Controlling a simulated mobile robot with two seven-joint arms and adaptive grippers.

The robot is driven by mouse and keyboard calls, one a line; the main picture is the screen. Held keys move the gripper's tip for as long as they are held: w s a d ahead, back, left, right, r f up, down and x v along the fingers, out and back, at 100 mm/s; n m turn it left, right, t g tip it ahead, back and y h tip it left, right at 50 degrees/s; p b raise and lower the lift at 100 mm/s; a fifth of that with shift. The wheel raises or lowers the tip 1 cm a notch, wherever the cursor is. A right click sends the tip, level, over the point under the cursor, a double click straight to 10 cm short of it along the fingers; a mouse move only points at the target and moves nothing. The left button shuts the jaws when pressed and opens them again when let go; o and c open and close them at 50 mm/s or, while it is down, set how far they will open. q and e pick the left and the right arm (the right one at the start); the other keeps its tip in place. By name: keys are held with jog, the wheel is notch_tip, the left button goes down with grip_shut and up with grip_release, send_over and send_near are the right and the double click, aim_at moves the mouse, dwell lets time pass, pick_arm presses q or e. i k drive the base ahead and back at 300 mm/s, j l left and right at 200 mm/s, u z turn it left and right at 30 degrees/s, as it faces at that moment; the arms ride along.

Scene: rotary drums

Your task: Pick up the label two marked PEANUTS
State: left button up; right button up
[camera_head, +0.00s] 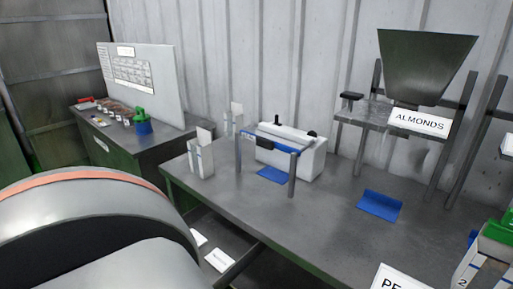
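A white label (397,279) with the black letters "PE" shows at the bottom edge of the head view, near the front of the table at right. The rest of its text is cut off by the frame, so I cannot read the whole word. I cannot tell what it rests on or is fixed to. Neither of my grippers is in view.
A white ALMONDS label (419,122) hangs below a dark hopper (425,62). The metal table (325,225) carries a white and blue device (291,154) and a blue piece (380,205). A green-topped object (496,240) stands at right. The table's middle is clear.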

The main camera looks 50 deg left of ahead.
aim_at(217, 259)
jog(key=u, duration=2.15)
